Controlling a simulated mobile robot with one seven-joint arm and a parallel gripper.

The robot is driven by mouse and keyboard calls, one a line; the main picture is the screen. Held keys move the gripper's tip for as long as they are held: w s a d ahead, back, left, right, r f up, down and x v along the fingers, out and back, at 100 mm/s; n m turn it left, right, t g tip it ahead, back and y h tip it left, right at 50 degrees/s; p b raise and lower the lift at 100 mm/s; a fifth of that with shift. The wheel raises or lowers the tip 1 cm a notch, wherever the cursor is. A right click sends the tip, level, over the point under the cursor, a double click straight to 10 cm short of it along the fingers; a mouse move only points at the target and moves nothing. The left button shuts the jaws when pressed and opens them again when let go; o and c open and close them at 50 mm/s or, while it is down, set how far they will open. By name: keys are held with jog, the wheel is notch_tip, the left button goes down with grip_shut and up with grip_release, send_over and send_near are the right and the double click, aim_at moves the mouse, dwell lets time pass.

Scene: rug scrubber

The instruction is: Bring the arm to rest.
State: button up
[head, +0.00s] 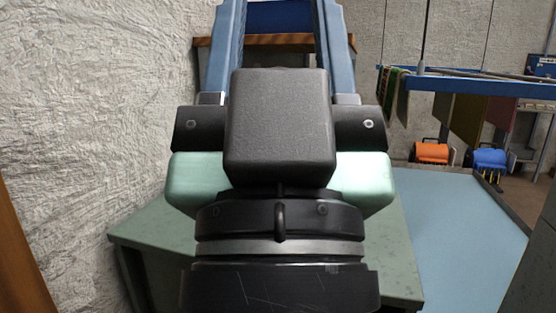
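My gripper (280,12) reaches away from me up the middle of the head view, with a mint-green body, a black block on top and two long blue fingers. The fingers stand well apart. Their tips are cut off by the top edge. I see nothing clearly held; a dark blue thing (280,18) shows in the gap, seemingly behind, above a wooden ledge (370,43). My black wrist fills the lower middle.
A grey-green table (150,238) lies under my arm, near a rough white wall (90,110) on the left. A light blue surface (455,235) is clear at right. Beyond are a blue rack (480,88) with hanging rugs, an orange item (432,152) and a blue item (490,158).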

notch_tip(320, 180, up, 29)
jog(key=p, duration=2.6)
jog(key=shift+p, duration=0.3)
